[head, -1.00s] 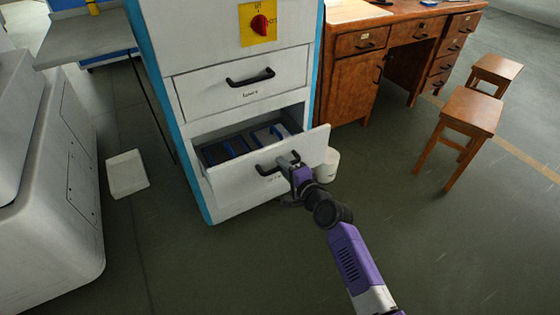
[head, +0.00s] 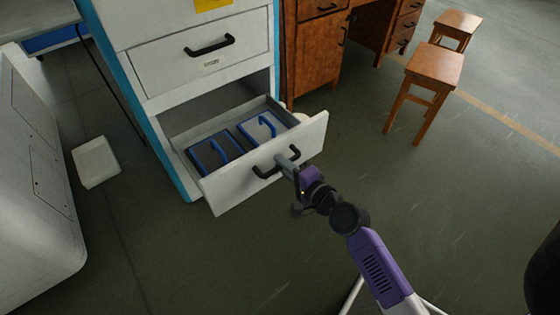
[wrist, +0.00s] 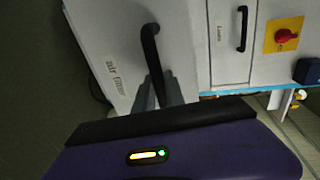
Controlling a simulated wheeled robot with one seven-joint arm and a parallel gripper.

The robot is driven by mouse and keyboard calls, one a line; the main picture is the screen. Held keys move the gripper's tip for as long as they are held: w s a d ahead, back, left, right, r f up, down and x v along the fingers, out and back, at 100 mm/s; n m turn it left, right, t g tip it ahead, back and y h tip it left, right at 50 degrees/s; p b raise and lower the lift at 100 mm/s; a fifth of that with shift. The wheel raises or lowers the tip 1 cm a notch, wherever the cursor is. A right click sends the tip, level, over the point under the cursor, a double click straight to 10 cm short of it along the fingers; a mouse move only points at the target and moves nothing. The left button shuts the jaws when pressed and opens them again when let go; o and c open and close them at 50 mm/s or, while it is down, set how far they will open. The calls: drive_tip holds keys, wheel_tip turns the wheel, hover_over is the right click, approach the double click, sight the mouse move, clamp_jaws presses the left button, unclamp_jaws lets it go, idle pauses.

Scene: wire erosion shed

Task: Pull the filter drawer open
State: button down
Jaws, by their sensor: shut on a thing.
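The filter drawer (head: 238,184) is the lower drawer of a white cabinet with blue edges, and it stands well open. Inside it lie filter cassettes (head: 213,151) with blue handles. The drawer's black bar handle (head: 265,172) is on its front. My gripper (head: 288,163) is shut on this handle, near its right end. In the wrist view the handle (wrist: 149,42) runs down between my fingers (wrist: 158,94), and the drawer front carries an "air filter" label (wrist: 117,77).
A shut upper drawer (head: 208,54) with its own black handle is above. A wooden desk (head: 312,60) and two stools (head: 432,68) stand to the right. A white block (head: 95,162) lies on the floor at left, beside a pale machine (head: 35,190). The floor in front is clear.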

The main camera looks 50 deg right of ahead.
drive_tip(key=c, duration=1.4)
unclamp_jaws()
drive_tip(key=v, duration=0.7)
drive_tip(key=shift+s, duration=0.35)
drive_tip(key=shift+a, duration=0.1)
